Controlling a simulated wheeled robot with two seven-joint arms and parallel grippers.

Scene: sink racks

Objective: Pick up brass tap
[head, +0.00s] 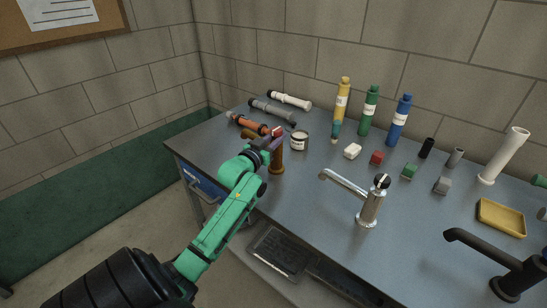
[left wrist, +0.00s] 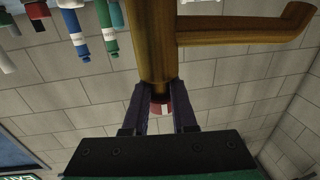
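The brass tap (head: 278,160) stands upright at the left front part of the grey-blue worktop. Its spout is partly hidden by my gripper in the head view. In the left wrist view the tap (left wrist: 153,40) shows large and upside down, with its spout reaching right and a red-marked cap (left wrist: 160,105) seen between the fingers. My left gripper (head: 270,137) is at the tap's upper part. In the left wrist view its dark fingers (left wrist: 161,92) flank the narrow neck closely on both sides, with no clear gap. My right gripper is not in view.
A chrome tap (head: 369,205) stands to the right and a black tap (head: 512,275) at the far right. A jar (head: 299,140) is just right of the brass tap. Pipes (head: 271,112), bottles (head: 369,110), small blocks (head: 377,157) and a yellow tray (head: 501,217) occupy the worktop (head: 310,220).

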